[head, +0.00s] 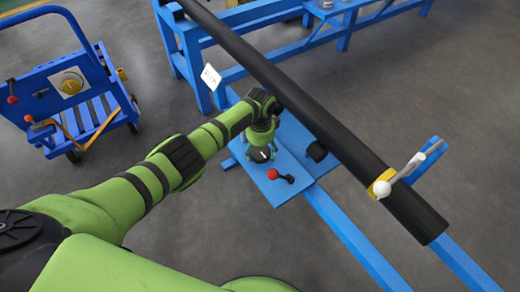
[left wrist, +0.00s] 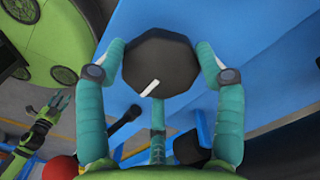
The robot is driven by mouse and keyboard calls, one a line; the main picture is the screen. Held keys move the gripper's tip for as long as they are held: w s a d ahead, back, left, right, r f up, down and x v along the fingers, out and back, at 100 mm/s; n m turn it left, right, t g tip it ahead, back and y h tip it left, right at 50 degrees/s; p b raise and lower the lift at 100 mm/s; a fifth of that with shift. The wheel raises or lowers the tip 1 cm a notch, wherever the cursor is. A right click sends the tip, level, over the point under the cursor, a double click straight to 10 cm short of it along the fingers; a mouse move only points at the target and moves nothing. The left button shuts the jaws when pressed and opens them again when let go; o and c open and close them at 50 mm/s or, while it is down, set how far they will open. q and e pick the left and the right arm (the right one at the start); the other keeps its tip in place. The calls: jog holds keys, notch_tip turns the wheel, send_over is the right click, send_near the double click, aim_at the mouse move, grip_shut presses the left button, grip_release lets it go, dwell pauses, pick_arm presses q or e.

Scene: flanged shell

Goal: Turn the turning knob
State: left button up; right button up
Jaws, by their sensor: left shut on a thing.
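The turning knob is a black, many-sided disc (left wrist: 162,68) with a white pointer mark, on a blue panel (head: 293,143). In the left wrist view the mark slants from lower left to upper right. My left gripper (head: 261,143) reaches down onto the panel. Its teal fingers are shut on the knob, one at each side and a third below. In the head view the knob (head: 262,155) is partly hidden by the gripper. My right gripper (left wrist: 57,103) shows small at the left of the left wrist view, fingers spread, away from the panel.
A red-balled lever (head: 273,174) stands close by the knob, and a black round part (head: 317,151) is to its right. A long black pipe (head: 290,95) runs diagonally past the panel. A blue cart (head: 70,95) stands at left, with grey floor between.

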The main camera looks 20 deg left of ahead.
aim_at(261, 151)
pick_arm(q)
jog(key=shift+d, duration=0.15)
jog(key=o, duration=1.1)
jog(key=shift+w, duration=0.1)
jog(key=shift+o, duration=0.2)
notch_tip(261, 151, up, 12)
